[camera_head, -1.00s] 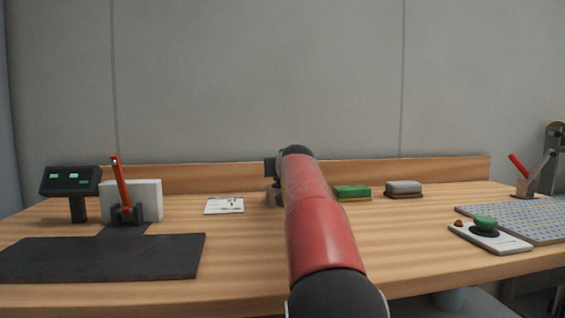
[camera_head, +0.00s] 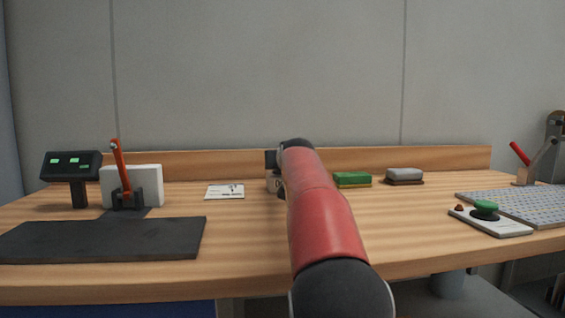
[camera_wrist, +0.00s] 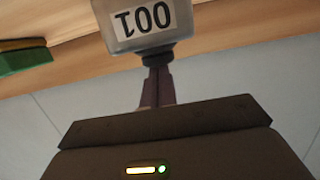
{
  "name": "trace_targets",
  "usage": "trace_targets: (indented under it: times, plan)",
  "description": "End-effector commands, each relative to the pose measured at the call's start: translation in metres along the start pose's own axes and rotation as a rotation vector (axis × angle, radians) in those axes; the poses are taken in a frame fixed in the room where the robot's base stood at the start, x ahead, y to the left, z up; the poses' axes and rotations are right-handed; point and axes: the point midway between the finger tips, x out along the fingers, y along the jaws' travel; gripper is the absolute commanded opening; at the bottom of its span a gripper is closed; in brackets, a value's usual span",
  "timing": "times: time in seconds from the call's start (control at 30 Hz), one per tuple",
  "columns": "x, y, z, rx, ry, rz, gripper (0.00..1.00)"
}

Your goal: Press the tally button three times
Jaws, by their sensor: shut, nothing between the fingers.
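The tally counter (camera_wrist: 150,20) shows upside down at the top of the wrist view, a grey box with a white label reading 001. Its dark round button (camera_wrist: 146,54) points toward my gripper. My gripper (camera_wrist: 152,76) is shut and empty, its fingertips at the button and seeming to touch it. How far the button is pressed cannot be told.
A green block (camera_head: 352,180) and a grey block (camera_head: 404,176) lie right of the arm. A white card (camera_head: 225,191) lies left. A green button on a plate (camera_head: 485,208) is at the right. A red lever (camera_head: 120,168) and display (camera_head: 73,163) stand far left.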

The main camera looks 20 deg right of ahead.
Motion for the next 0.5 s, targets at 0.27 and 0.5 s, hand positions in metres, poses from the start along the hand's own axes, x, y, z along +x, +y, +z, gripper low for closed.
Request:
trace_targets:
  times: [0.27,0.5]
  plan:
    - [-0.008,-0.001,-0.018,-0.001,-0.019,-0.001,0.00]
    - [-0.056,-0.002,-0.034,0.000,-0.001,-0.003,0.00]
